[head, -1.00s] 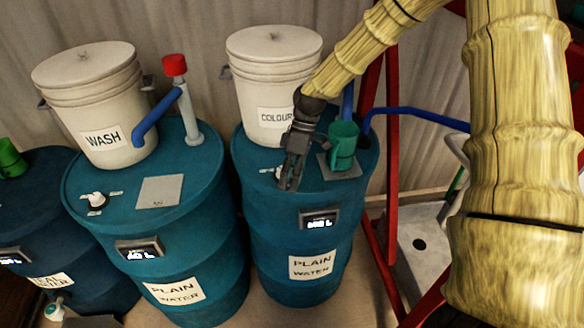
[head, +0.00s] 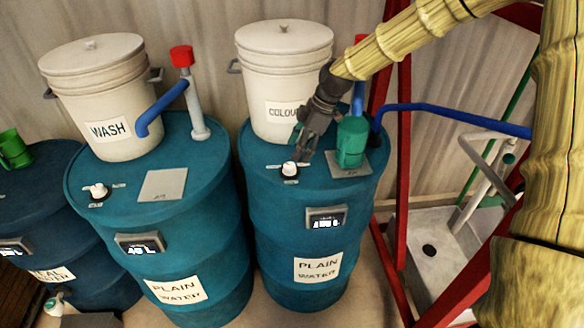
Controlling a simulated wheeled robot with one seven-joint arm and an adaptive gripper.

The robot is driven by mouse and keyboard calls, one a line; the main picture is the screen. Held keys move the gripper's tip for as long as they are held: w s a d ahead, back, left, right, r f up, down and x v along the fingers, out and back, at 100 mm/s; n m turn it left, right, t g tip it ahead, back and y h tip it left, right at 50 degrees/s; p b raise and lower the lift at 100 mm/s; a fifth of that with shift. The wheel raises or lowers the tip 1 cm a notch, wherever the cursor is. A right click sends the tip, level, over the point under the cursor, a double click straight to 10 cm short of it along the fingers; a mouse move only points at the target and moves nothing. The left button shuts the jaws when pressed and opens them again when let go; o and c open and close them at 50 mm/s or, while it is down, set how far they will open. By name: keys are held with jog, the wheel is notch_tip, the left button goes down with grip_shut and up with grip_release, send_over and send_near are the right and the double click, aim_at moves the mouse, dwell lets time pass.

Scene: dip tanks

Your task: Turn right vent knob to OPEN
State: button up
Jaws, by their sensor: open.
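The right vent knob (head: 290,169) is a small white knob on a dark base, on top of the right blue drum (head: 262,205). Small labels flank it, too small to read. My gripper (head: 304,157) is dark and points down just to the right of and behind the knob, seemingly apart from it. It is open with nothing seen between its fingers. A similar white knob (head: 98,191) sits on the middle blue drum (head: 130,222), with small labels beside it.
A green mug (head: 351,142) stands on a grey plate (head: 346,170) close to the right of my gripper. A white COLOUR bucket (head: 270,75) stands behind it. A blue pipe (head: 435,109) and red frame posts (head: 404,140) are at the right. A WASH bucket (head: 85,95) stands on the middle drum.

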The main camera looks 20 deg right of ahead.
aim_at(290, 165)
jog(key=shift+b+x, duration=1.85)
jog(key=shift+x, duration=1.35)
jog(key=c, duration=1)
